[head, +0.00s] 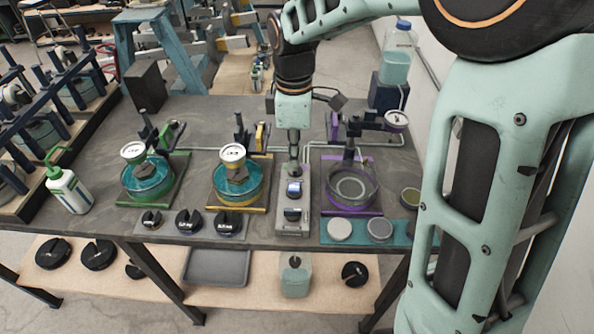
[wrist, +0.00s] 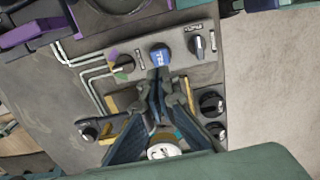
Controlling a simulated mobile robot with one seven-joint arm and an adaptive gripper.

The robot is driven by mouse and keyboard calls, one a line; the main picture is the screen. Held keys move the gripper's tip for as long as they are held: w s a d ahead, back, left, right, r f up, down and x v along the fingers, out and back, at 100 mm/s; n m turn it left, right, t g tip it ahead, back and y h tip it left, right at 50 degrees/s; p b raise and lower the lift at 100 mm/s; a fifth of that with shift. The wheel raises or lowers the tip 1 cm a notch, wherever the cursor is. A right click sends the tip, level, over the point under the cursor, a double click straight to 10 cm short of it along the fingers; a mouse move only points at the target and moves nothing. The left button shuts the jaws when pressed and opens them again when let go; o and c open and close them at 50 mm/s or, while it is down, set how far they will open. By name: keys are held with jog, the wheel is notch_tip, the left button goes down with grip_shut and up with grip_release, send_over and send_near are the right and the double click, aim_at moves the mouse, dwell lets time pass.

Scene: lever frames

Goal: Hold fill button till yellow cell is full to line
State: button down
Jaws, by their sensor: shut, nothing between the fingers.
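The yellow cell is a round glass dish (head: 222,190) on a yellow-edged base, with teal liquid in it and a white gauge (head: 233,153) above. I cannot make out its line or the exact level. A grey control panel (head: 291,228) stands to its right, with a blue button (head: 294,188) and a black knob. The blue button also shows in the wrist view (wrist: 159,56), beside a selector knob (wrist: 123,66) with coloured marks. My gripper (head: 293,166) is shut and empty over the panel's far part. In the wrist view its fingertips (wrist: 157,82) appear close to the blue button; contact is unclear.
A green-edged cell (head: 148,182) with teal liquid stands at the left, and a purple-edged cell (head: 350,187) at the right looks empty. A bottle (head: 397,55) stands at the back right. Black slotted weights (head: 188,221) sit along the front edge. Pipes run behind the cells.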

jog(key=shift+r, duration=2.3)
jog(key=shift+w, duration=0.15)
